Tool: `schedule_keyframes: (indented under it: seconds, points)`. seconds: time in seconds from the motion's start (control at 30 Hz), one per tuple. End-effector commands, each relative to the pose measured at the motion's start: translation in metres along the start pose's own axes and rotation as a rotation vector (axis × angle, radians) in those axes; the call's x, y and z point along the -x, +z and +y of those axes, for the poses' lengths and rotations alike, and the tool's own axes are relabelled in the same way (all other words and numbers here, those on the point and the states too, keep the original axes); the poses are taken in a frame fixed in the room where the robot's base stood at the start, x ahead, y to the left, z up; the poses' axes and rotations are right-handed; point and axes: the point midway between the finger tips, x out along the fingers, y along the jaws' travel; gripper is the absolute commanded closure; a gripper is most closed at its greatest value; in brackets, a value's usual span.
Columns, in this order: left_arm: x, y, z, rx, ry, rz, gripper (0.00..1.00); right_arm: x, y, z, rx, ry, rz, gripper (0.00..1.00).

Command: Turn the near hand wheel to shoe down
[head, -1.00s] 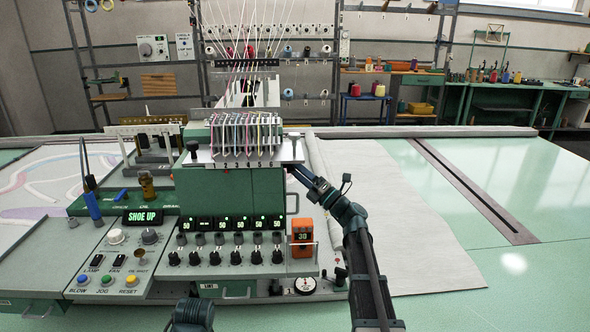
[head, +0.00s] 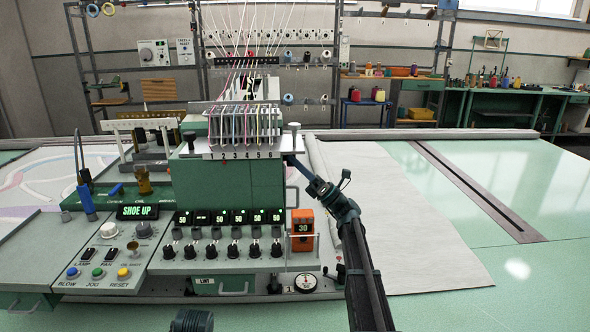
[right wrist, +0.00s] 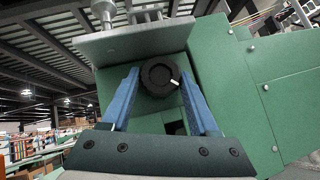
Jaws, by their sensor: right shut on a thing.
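A black round hand wheel (right wrist: 157,72) with a white mark at its lower right sits on the green machine's side, under a grey plate, in the right wrist view. My right gripper (head: 291,161) is shut on it, with one blue finger on each side. The green-lit display (head: 137,212) reads SHOE UP. My left gripper is out of view.
The control panel (head: 72,250) with buttons and knobs is at the left. An orange counter (head: 302,243) reading 30 stands close to my right forearm. Colored threads (head: 243,125) run above the machine head. Grey cloth (head: 400,220) and clear green table (head: 470,180) lie to the right.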

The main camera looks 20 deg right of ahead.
Motion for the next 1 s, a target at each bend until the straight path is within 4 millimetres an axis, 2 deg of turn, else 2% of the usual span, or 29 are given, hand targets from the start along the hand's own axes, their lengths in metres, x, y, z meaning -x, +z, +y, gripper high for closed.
schedule_keyframes:
  seconds: [0.03,0.3,0.7,1.0]
  points:
    - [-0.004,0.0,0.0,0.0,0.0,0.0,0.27,0.001,0.001,-0.007,0.031,0.032,-0.003,0.95]
    - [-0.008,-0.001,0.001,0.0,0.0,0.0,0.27,-0.002,0.003,-0.009,0.212,0.213,-0.003,0.95]
    - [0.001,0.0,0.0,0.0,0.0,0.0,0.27,-0.004,0.005,-0.01,0.433,0.433,-0.005,0.95]
    - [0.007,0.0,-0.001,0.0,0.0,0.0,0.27,-0.004,0.005,-0.01,0.524,0.522,-0.006,0.95]
